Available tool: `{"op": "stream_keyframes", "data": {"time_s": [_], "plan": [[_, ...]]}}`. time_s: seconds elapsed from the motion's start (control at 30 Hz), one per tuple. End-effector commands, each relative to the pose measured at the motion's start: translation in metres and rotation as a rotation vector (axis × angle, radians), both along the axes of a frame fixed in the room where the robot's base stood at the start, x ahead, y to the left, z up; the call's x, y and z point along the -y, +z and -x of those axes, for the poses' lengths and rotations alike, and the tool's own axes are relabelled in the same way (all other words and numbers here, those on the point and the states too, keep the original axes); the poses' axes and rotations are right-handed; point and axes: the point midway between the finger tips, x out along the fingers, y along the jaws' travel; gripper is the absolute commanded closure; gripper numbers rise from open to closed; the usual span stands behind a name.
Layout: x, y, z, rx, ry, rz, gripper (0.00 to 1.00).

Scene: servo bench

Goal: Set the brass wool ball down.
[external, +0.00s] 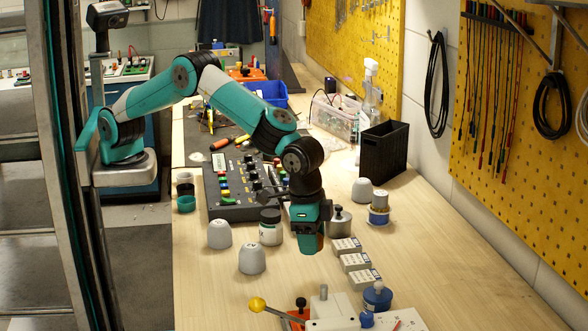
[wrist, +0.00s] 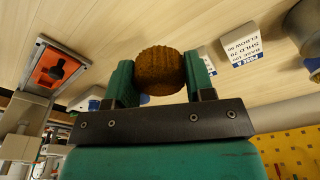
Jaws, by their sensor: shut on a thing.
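My gripper (external: 311,243) hangs pointing down over the wooden bench, left of a row of small white labelled blocks (external: 357,262). In the wrist view the brown, rough-textured brass wool ball (wrist: 160,68) sits between the two green fingers of my gripper (wrist: 160,76), which are shut on it. The ball is hidden in the external view. Pale wood lies beyond the ball in the wrist view; I cannot tell how high the ball is above the bench.
Grey cups (external: 252,259) and a dark-lidded jar (external: 270,227) stand left of my gripper. A metal pot with a black knob (external: 339,221) is close on the right. A clamp fixture with a yellow knob (external: 257,304) is at the front.

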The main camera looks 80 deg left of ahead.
Motion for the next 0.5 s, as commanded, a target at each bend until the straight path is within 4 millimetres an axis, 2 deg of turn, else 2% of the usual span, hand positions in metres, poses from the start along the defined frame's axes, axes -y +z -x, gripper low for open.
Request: {"op": "stream_keyframes", "data": {"time_s": [0.27,0.5], "plan": [[0.000,-0.025,0.000,0.000,0.001,-0.001,0.73],[0.000,-0.058,0.000,0.000,0.001,0.000,0.73]]}}
